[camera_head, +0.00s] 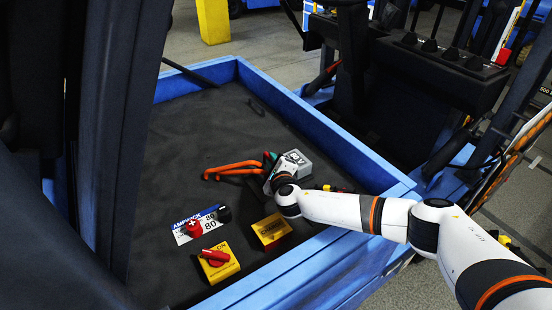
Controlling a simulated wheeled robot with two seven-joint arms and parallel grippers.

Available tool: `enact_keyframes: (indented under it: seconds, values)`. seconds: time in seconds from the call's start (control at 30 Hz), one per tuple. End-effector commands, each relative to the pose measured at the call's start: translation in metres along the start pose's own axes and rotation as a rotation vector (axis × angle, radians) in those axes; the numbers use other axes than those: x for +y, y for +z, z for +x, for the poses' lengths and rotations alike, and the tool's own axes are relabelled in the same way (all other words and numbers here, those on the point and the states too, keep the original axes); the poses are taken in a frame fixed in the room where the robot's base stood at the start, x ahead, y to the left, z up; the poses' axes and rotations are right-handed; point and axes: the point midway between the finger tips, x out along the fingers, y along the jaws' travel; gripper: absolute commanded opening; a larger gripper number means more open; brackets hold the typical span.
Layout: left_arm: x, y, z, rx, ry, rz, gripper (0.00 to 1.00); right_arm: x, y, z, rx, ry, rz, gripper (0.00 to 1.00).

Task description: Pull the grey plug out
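A grey block (297,158) with dark marking on top, which looks like the grey plug, sits on the dark floor of a blue-edged bay. Orange cables (232,169) run left from beside it. My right arm reaches in from the right, and its wrist is right at the block's near side. My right gripper (272,168) is at the block's left and near side, where it meets the cable end. Its fingers are small and partly hidden by my wrist, so I cannot tell whether they hold anything. My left gripper is not in view.
Near the front are a yellow box with a red rotary switch (217,259), another yellow box (271,230), and a white-blue label plate (200,222) with a red knob (194,228). Blue walls (320,125) edge the bay. The bay's left floor is clear.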

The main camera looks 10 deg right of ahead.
Motion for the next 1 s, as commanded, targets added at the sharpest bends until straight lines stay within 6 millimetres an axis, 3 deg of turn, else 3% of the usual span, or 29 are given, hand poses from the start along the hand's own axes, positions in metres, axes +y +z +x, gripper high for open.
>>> enact_keyframes:
  seconds: [0.03,0.1,0.53,0.67,1.0]
  values:
    - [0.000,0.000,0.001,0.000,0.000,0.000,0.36,-0.006,0.004,-0.002,-0.004,-0.010,-0.002,0.22]
    - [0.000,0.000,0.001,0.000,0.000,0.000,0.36,-0.005,0.003,-0.001,-0.004,-0.008,-0.002,0.34]
    - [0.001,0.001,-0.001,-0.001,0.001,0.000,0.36,-0.001,0.002,-0.008,-0.002,-0.002,-0.001,0.34]
    - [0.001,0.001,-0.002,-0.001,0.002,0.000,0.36,-0.001,0.002,-0.025,-0.002,-0.003,-0.001,0.34]
    - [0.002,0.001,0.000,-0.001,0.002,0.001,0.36,-0.003,0.003,-0.089,-0.002,-0.005,0.000,0.34]
